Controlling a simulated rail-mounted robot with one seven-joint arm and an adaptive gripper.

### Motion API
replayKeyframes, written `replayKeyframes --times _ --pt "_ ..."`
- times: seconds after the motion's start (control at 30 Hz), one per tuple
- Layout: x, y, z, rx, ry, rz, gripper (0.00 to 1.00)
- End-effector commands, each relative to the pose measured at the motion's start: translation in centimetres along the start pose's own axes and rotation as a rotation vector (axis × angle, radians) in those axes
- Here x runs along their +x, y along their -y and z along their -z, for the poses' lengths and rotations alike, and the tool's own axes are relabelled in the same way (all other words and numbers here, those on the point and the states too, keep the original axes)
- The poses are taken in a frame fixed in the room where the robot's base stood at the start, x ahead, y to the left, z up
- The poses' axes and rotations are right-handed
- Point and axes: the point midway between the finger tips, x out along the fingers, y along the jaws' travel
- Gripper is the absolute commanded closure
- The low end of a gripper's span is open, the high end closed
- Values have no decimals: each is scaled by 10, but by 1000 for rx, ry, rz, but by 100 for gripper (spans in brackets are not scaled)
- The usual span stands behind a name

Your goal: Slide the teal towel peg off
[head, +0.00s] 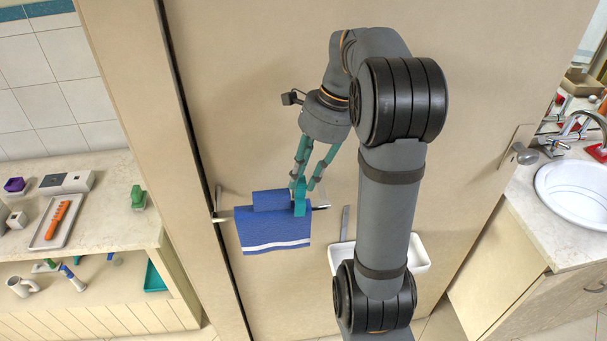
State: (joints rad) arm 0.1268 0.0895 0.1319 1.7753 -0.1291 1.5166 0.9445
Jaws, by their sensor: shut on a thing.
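A blue towel (268,228) with a white stripe near its lower edge hangs over a rail (319,205) on the beige panel. The teal towel peg (299,204) sits at the towel's upper right part, over its top edge. My gripper (300,186) reaches down from above, with its fingers at the peg. It is shut on the peg, though the exact contact is small and partly hidden by the fingers. The peg appears to be still against the towel.
A white bin (418,257) stands below and right of the towel, partly behind my arm. A counter on the left holds a white tray (44,239) with an orange item (57,221). A washbasin (574,190) is at the right.

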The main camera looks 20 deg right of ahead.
Motion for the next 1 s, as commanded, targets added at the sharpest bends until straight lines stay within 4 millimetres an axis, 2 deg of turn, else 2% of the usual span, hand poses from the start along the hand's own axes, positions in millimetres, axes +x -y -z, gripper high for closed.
replayKeyframes --times 0.03,0.5,1.0 --pt "-7 0 -2 0 0 1 100" --pt "-34 1 -10 -1 0 1 100" --pt "-33 1 -10 0 -1 1 100"
